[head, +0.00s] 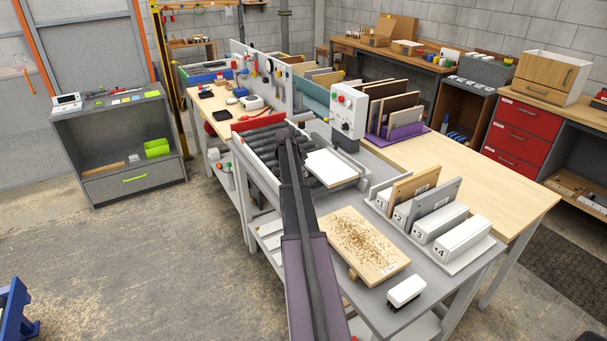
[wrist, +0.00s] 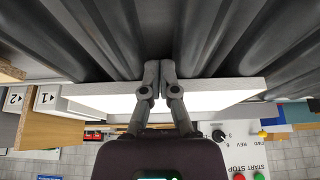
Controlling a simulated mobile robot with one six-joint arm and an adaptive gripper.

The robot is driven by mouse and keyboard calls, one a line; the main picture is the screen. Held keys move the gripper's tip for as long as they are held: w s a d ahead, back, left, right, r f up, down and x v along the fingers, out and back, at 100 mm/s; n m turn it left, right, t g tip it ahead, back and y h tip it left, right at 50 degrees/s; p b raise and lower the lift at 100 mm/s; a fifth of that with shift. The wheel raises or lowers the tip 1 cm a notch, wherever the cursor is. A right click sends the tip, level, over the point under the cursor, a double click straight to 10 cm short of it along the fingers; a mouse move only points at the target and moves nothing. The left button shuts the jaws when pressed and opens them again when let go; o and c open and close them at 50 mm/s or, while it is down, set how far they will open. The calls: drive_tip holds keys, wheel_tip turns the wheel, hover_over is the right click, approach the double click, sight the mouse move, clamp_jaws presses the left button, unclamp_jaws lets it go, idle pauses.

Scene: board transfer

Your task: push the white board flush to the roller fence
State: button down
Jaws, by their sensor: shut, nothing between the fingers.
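The white board (head: 333,167) lies flat at the right part of the roller bed (head: 262,140), beside my arm in the head view. A pale rail (head: 256,168) runs along the left side of the rollers; I cannot tell whether it is the fence. In the wrist view the white board (wrist: 225,95) spans the middle, below the dark rollers (wrist: 215,35). My gripper (wrist: 160,78) is shut and empty, its fingertips over the middle of the board's long edge. I cannot tell whether they touch it. My arm hides the fingers in the head view.
A control box (head: 347,112) stands behind the board. A speckled wooden board (head: 365,245), a white block (head: 406,291) and a numbered rack (head: 458,253) with upright boards occupy the front of the bench. The wooden table (head: 455,170) at right is largely clear.

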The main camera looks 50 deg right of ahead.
wheel_tip(320, 180, up, 7)
drive_tip(key=p, duration=0.6)
drive_tip(key=shift+p, duration=0.3)
idle(0.4)
drive_tip(key=a+f+n+t+y, duration=0.15)
drive_tip(key=a+n, duration=0.95)
drive_tip(key=a, duration=2.4)
drive_tip(key=s+a+n+y, duration=0.1)
drive_tip(key=s+a+n, duration=0.2)
drive_tip(key=a, duration=0.6)
drive_tip(key=s+a+n+y, duration=0.1)
drive_tip(key=s+a+n, duration=0.3)
drive_tip(key=a, duration=0.5)
drive_tip(key=s+a+n+y, duration=0.1)
drive_tip(key=s+a+n, duration=0.2)
drive_tip(key=a, duration=0.6)
drive_tip(key=s, duration=0.2)
drive_tip(key=shift+s+a+n, duration=0.25)
drive_tip(key=shift+s+n, duration=0.05)
drive_tip(key=shift+s, duration=0.1)
drive_tip(key=shift+f, duration=0.15)
